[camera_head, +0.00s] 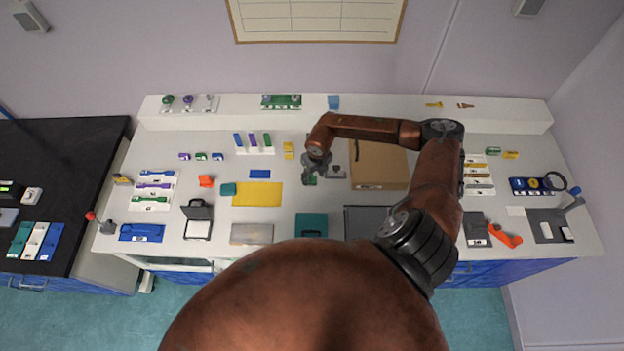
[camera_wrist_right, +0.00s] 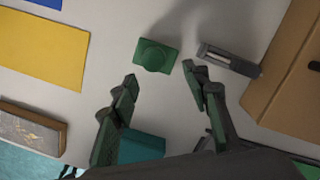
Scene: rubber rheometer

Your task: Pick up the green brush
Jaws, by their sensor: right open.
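A small green block with a round knob on top (camera_wrist_right: 155,57), which I take to be the green brush, lies on the white bench in the right wrist view. In the head view it is a small green shape (camera_head: 310,180), partly covered by my right gripper (camera_head: 317,168). My right gripper is open and empty, pointing down over the bench. In the wrist view its two fingers (camera_wrist_right: 160,80) are spread apart, with the green block just beyond their tips and between their lines. No contact shows. My left gripper is not in view.
A grey metal piece (camera_wrist_right: 229,58) lies close right of the green block, beside a brown cardboard box (camera_head: 378,166). A yellow sheet (camera_head: 257,194) lies to the left. A teal case (camera_head: 311,225) stands nearer the front. Bare bench surrounds the block's left side.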

